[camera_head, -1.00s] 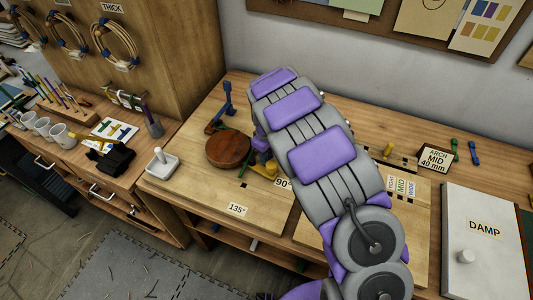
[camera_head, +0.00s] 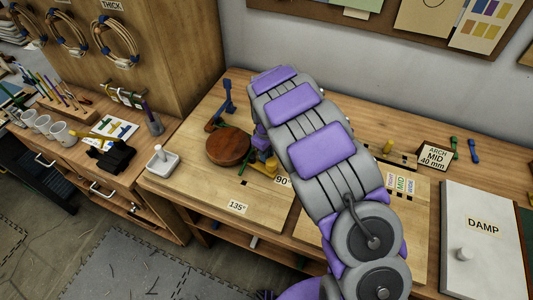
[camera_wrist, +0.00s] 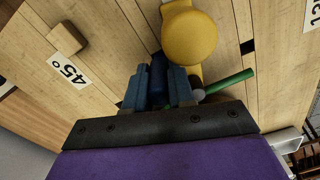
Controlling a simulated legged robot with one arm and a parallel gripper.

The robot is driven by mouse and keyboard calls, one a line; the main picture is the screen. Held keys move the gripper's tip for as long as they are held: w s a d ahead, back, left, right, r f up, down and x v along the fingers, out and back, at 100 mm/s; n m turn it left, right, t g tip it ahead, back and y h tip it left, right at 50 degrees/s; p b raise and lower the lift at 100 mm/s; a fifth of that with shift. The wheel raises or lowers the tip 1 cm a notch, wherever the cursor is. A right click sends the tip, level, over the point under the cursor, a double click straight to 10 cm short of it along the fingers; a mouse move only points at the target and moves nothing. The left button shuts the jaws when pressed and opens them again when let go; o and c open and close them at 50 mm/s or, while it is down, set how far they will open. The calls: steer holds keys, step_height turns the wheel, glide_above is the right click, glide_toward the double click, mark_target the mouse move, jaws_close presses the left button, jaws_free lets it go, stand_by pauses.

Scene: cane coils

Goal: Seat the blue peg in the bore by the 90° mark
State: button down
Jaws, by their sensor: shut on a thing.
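In the wrist view my gripper (camera_wrist: 158,97) is shut on a dark blue peg (camera_wrist: 158,72), its blue-grey fingers on either side of it. The peg points at the wooden bending board (camera_wrist: 110,40); whether its tip touches or enters a bore cannot be told. A yellow round-topped part (camera_wrist: 190,38) stands just beside the peg, and a green rod (camera_wrist: 230,81) lies to its right. The 45° mark (camera_wrist: 68,69) is left of my gripper.
The 135° mark (camera_head: 237,208) is near the front edge. A wooden block (camera_wrist: 67,38) lies by the 45° mark. A DAMP-labelled box (camera_head: 482,240) stands right.

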steer(key=shift+r, duration=0.6)
steer(key=shift+p, duration=0.6)
stand_by(1.1)
steer(key=shift+f, duration=1.15)
steer(key=c, duration=0.9)
jaws_free()
steer(key=shift+r, duration=0.1)
steer(key=shift+r+p, duration=1)
steer(key=shift+r, duration=7.55)
steer(key=shift+r, duration=0.1)
